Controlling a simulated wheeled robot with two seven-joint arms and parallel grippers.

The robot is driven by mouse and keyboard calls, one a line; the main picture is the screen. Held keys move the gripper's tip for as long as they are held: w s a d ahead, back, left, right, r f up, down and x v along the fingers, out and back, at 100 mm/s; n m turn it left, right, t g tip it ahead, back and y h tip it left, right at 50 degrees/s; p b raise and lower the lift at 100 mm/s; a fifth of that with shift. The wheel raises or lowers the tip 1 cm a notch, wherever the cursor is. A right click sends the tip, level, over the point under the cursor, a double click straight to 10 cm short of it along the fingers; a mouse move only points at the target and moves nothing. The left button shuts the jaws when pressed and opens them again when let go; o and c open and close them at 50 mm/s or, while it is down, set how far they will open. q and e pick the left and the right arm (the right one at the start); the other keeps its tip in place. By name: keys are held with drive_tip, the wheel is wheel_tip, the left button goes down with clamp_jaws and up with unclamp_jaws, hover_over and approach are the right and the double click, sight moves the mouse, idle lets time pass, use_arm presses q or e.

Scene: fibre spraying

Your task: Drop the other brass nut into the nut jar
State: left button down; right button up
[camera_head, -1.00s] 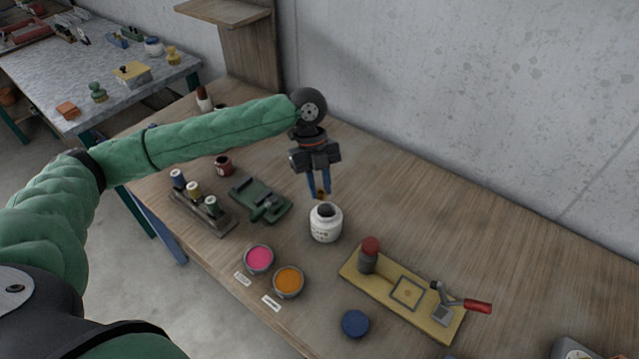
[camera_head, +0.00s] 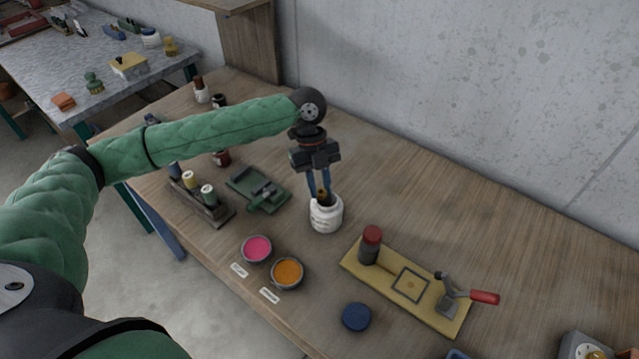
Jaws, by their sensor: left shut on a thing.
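The nut jar (camera_head: 326,217) is a white jar standing upright and open on the wooden table. My left gripper (camera_head: 320,193) points straight down at the jar, its blue fingertips at the mouth. It is shut on a small brass nut (camera_head: 321,192), which is mostly hidden between the fingers and shows at the jar's opening. Whether the nut is below the rim is hard to tell. The inside of the jar is hidden. My right gripper is not in view.
A pink bowl (camera_head: 257,249) and an orange bowl (camera_head: 287,273) stand in front of the jar. A blue lid (camera_head: 356,317) lies nearer. A yellow board (camera_head: 395,288) with a red-capped bottle (camera_head: 371,245) is to the right. A green device (camera_head: 259,190) and a spool rack (camera_head: 206,208) are left.

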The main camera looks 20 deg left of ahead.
use_arm(q)
drive_tip(key=c, duration=1.1)
unclamp_jaws()
drive_tip(key=shift+c, duration=0.2)
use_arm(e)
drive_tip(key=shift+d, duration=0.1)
use_arm(q)
drive_tip(key=shift+r, duration=0.1)
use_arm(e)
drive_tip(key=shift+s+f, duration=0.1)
use_arm(q)
drive_tip(key=shift+w+a+r, duration=0.1)
drive_tip(key=shift+r, duration=0.1)
drive_tip(key=b+v, duration=0.2)
drive_tip(key=v, duration=0.5)
drive_tip(key=shift+b, duration=0.4)
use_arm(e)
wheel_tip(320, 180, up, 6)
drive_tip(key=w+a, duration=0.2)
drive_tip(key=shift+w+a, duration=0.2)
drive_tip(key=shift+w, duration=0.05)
use_arm(q)
drive_tip(key=shift+r, duration=0.1)
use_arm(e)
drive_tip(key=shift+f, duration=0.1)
